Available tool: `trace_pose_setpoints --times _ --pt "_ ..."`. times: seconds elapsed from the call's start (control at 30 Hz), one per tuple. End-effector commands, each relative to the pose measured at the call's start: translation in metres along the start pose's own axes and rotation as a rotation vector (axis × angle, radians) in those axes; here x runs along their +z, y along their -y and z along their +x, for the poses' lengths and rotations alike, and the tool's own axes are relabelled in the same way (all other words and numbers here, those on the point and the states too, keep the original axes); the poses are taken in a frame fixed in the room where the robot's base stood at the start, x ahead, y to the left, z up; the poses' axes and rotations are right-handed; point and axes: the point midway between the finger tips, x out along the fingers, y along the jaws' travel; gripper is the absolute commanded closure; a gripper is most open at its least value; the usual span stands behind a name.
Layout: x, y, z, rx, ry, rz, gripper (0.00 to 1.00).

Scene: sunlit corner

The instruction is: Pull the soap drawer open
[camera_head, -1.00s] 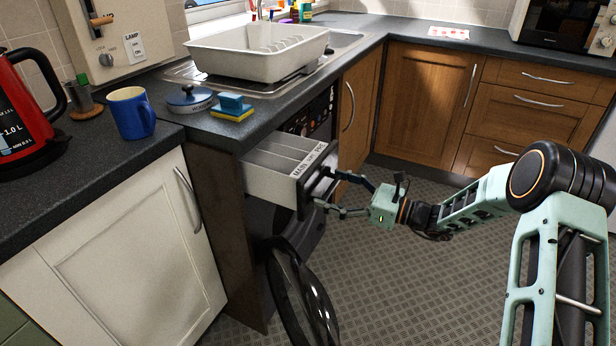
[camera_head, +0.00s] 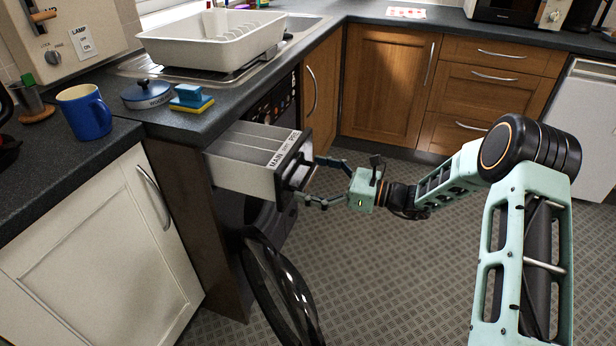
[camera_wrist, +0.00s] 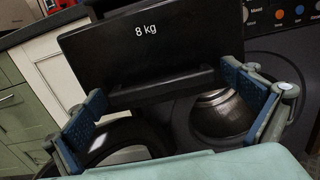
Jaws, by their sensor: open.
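The soap drawer (camera_head: 245,178) sticks well out of the washing machine, its pale inner compartments showing from above. Its dark front also shows in the wrist view (camera_wrist: 150,45), marked "8 kg", with a dark bar-like handle (camera_wrist: 165,86) along its lower part. My gripper (camera_head: 306,181) is in front of the drawer. Its blue-padded fingers stand apart, one at each side of the handle in the wrist view (camera_wrist: 163,88). The gripper is open. I cannot tell whether either finger touches the handle.
The machine's round dark door (camera_head: 283,290) hangs open below the drawer. A white cupboard (camera_head: 95,245) stands at left. The counter above holds a blue mug (camera_head: 84,113), a sponge (camera_head: 190,98) and a dish rack (camera_head: 212,42). The floor (camera_head: 400,260) at right is clear.

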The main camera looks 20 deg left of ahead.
Motion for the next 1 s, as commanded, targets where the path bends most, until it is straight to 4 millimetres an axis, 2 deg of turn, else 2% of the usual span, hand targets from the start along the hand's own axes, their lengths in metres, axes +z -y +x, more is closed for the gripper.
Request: trace_pose_setpoints --times 0.17,0.5,0.7,1.0 --pt "0.000 0.001 -0.009 -0.001 0.000 0.000 0.00" --pt "0.000 0.001 -0.078 -0.004 0.000 0.000 0.00" --pt "0.000 0.001 -0.109 -0.002 0.000 0.000 0.00" --pt "0.000 0.000 -0.121 0.000 0.000 0.000 0.00"
